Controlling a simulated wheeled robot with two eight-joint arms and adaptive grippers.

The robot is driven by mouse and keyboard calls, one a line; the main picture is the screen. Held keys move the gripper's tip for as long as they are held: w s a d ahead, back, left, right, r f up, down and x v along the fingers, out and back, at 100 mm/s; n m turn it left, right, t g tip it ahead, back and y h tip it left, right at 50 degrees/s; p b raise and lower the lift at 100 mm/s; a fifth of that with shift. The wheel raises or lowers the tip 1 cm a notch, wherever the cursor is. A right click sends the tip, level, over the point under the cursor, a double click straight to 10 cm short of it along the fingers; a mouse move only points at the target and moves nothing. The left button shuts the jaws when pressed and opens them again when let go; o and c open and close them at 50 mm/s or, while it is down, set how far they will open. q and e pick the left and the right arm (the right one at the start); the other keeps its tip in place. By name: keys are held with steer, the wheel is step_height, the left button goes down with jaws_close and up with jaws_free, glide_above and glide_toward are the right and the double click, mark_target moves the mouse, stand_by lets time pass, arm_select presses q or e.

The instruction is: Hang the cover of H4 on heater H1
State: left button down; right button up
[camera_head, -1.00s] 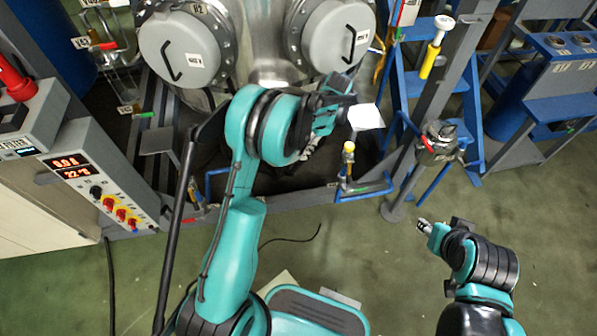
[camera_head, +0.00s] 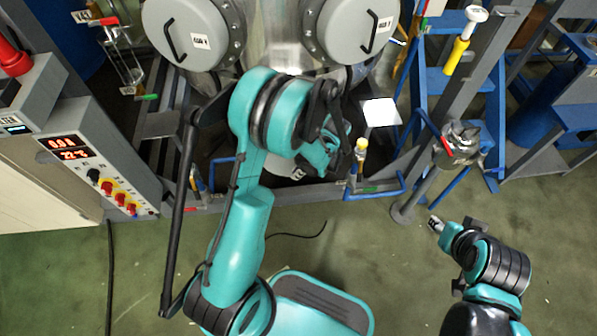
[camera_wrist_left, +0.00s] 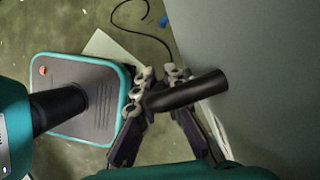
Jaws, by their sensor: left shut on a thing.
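My left gripper (camera_head: 326,155) is low in front of the steel vessel in the head view, with its fingertips partly hidden by the wrist. In the left wrist view its fingers (camera_wrist_left: 163,90) are shut on a black bar handle (camera_wrist_left: 188,93). A large smooth grey surface (camera_wrist_left: 265,70), apparently the cover with this handle, fills the right side there. That cover is mostly hidden behind my arm in the head view. Two round grey covers with black handles, left (camera_head: 188,30) and right (camera_head: 352,28), sit on the vessel; their labels are too small to read surely. My right gripper (camera_head: 434,224) is away at lower right.
A control box with red digits (camera_head: 68,148) stands at left. A blue frame, a grey post with a valve (camera_head: 460,145) and a yellow-capped fitting (camera_head: 361,150) stand at right. A low rail crosses before the vessel.

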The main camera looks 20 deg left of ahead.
arm_select(q)
steer(key=w+a+f, duration=0.2)
steer(key=w+a, duration=0.6)
steer(key=w, duration=0.5)
steer(key=shift+f, duration=0.35)
stand_by(0.8)
steer(key=shift+a, duration=0.1)
steer(key=c, duration=1.6)
jaws_free()
steer(key=shift+o, duration=0.2)
